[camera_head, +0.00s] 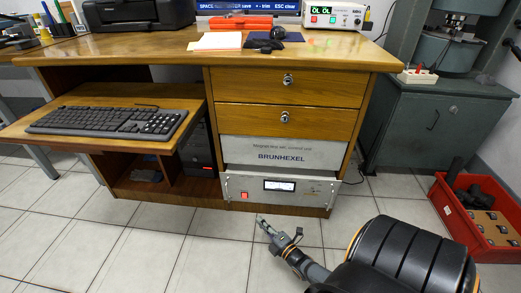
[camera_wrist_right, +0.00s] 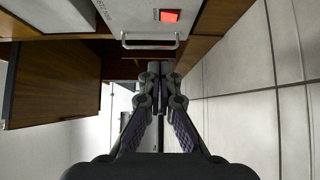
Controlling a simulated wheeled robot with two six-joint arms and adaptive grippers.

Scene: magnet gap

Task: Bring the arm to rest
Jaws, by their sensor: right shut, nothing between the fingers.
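My right gripper (camera_head: 262,222) is low over the tiled floor, in front of the wooden desk, in the head view. It also shows in the right wrist view (camera_wrist_right: 159,68), where its fingers meet at the tips and hold nothing. It is just in front of and below the grey power unit (camera_head: 282,189) with a lit meter and a red switch. In the right wrist view the unit's red switch (camera_wrist_right: 169,16) and metal handle (camera_wrist_right: 150,40) are beyond the fingertips. Whether the fingertips touch the unit cannot be told. My left gripper is not in view.
The wooden desk (camera_head: 130,52) carries a printer (camera_head: 137,14), an orange case (camera_head: 240,22) and a white meter box (camera_head: 334,15). A keyboard (camera_head: 108,121) sits on the pulled-out tray. A red crate (camera_head: 474,237) stands at right by a grey-green cabinet (camera_head: 435,125). Floor (camera_head: 150,250) at left is clear.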

